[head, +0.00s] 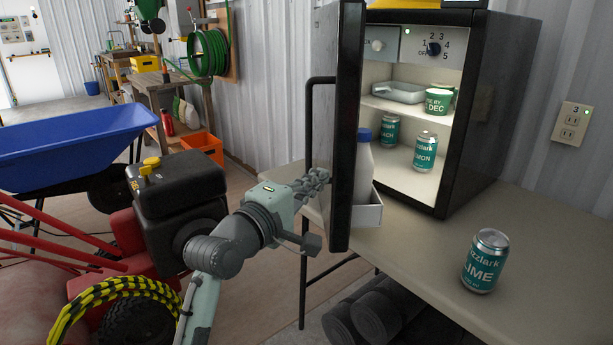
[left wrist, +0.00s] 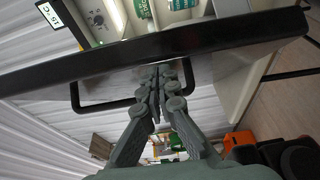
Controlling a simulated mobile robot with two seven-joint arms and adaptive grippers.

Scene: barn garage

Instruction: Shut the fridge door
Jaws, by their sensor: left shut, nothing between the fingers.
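The small black fridge (head: 478,110) stands on the table with its door (head: 347,130) wide open, seen nearly edge-on in the head view. The door's black edge (left wrist: 60,75) crosses the left wrist view. Its black bar handle (head: 308,130) is on the outer face and also shows as a loop in the left wrist view (left wrist: 105,106). My left gripper (head: 322,176) is shut and empty at the outer side of the door, its fingertips (left wrist: 158,72) overlapping the handle loop. Whether they touch the door is unclear. My right gripper is out of view.
A lime can (head: 486,261) stands on the table (head: 420,262) in front of the fridge. A bottle (head: 364,165) sits in a door bin (head: 368,212). A blue wheelbarrow (head: 70,150) is at left.

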